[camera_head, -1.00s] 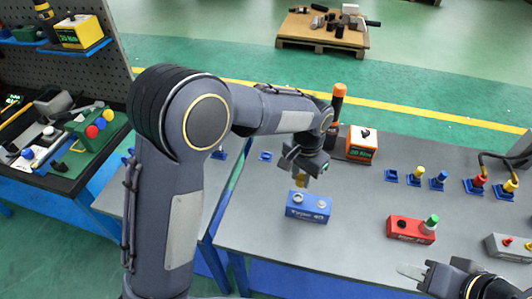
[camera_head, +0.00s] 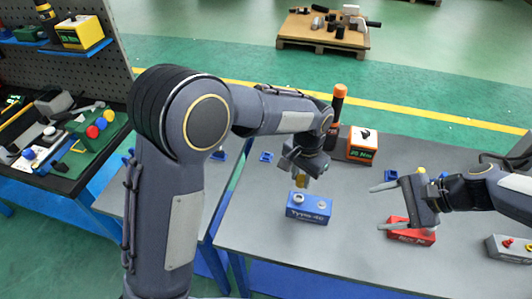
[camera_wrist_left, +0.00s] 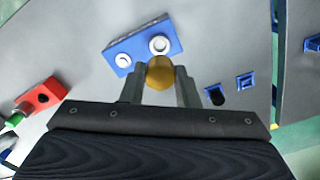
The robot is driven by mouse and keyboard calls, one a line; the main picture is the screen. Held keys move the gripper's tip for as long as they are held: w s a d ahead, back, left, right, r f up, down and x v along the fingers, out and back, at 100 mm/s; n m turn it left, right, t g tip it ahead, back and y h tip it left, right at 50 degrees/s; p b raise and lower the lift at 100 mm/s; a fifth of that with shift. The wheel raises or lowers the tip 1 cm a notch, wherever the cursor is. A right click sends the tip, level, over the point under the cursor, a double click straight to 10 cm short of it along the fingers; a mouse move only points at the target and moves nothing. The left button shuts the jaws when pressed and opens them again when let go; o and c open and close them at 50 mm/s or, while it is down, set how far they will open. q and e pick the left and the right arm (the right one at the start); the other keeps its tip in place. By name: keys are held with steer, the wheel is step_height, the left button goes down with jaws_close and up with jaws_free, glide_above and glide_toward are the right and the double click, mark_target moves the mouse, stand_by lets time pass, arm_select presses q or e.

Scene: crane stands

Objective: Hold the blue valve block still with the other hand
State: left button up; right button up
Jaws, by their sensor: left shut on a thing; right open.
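The blue valve block (camera_head: 308,209) stands on the grey table with two round pale ports on its top. It also shows in the left wrist view (camera_wrist_left: 132,57). My left gripper (camera_head: 301,176) is above it, shut on a brass-yellow plug (camera_wrist_left: 160,73). In the head view the plug hangs just over the block; whether they touch I cannot tell. My right gripper (camera_head: 377,208) is open and empty, its fingers pointing left. It is to the right of the blue block, apart from it, over the red block.
The red block (camera_head: 411,236) is partly hidden by my right gripper. An orange-and-white box (camera_head: 362,145) and an orange-handled tool (camera_head: 338,103) stand at the back. A grey block (camera_head: 508,247) is at the right. The table in front of the blue block is clear.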

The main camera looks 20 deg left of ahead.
mark_target(329, 212)
steer(key=w+a+f+m, duration=0.1)
steer(key=w+f+m, duration=0.1)
steer(key=f, duration=0.2)
steer(key=w+a+f+m+y, duration=0.1)
steer(key=w+f+m, duration=0.1)
steer(key=f, duration=0.2)
steer(key=w+a+f+m+g+y, duration=0.1)
steer(key=w+f+m, duration=0.1)
steer(key=f, duration=0.2)
steer(key=shift+w+f, duration=0.1)
steer(key=shift+w, duration=0.1)
steer(key=shift+a+f, duration=0.3)
steer(key=shift+f, duration=0.1)
steer(key=shift+x, duration=4.2)
steer(key=shift+r, duration=0.1)
steer(key=shift+c, duration=0.3)
steer(key=c, duration=0.9)
steer(key=shift+c, duration=0.2)
